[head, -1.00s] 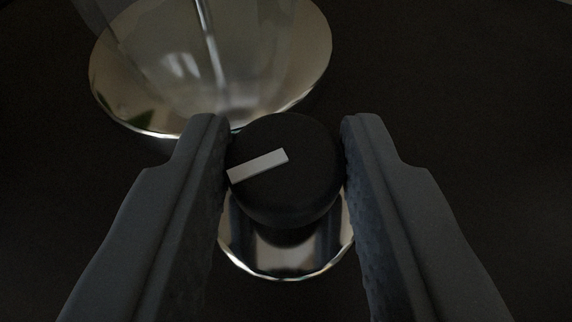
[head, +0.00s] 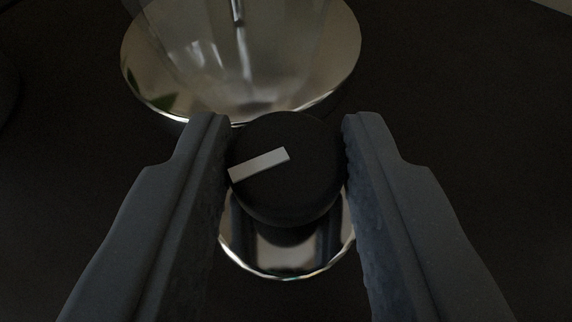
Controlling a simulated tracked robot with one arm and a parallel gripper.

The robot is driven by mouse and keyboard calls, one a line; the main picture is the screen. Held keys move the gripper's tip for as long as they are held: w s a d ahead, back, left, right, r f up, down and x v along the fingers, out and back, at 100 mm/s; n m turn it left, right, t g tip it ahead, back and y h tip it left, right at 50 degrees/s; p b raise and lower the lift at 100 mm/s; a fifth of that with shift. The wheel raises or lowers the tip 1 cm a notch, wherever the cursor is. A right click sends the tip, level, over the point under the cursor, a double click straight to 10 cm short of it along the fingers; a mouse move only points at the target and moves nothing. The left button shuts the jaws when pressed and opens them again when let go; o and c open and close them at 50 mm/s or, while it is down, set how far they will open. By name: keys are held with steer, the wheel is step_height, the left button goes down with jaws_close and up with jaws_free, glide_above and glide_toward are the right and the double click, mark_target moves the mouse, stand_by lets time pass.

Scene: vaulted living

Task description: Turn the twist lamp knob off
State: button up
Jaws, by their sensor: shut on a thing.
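The knob (head: 285,185) is a round black cap with a white bar marker that points to the lower left in the picture. It stands over a small shiny metal disc (head: 285,262). My gripper (head: 286,130) is shut on the knob, with one dark finger on its left side and one on its right. The lamp's round mirror-like base (head: 335,55) lies just beyond the knob, with a clear body (head: 215,50) rising from it. The lamp's upper part is out of view, and I cannot tell from here whether it is lit.
The dark tabletop (head: 455,90) is bare to the right of the lamp base. A dark rounded shape (head: 6,85) shows at the left edge; I cannot tell what it is. A pale strip shows at the top right corner.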

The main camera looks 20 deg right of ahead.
steer(key=shift+w+a+r, duration=0.1)
steer(key=shift+a+r, duration=0.05)
steer(key=shift+a, duration=0.05)
steer(key=o, duration=1)
steer(key=shift+c, duration=0.2)
steer(key=shift+d, duration=0.1)
steer(key=shift+s+d, duration=0.1)
steer(key=shift+s, duration=0.1)
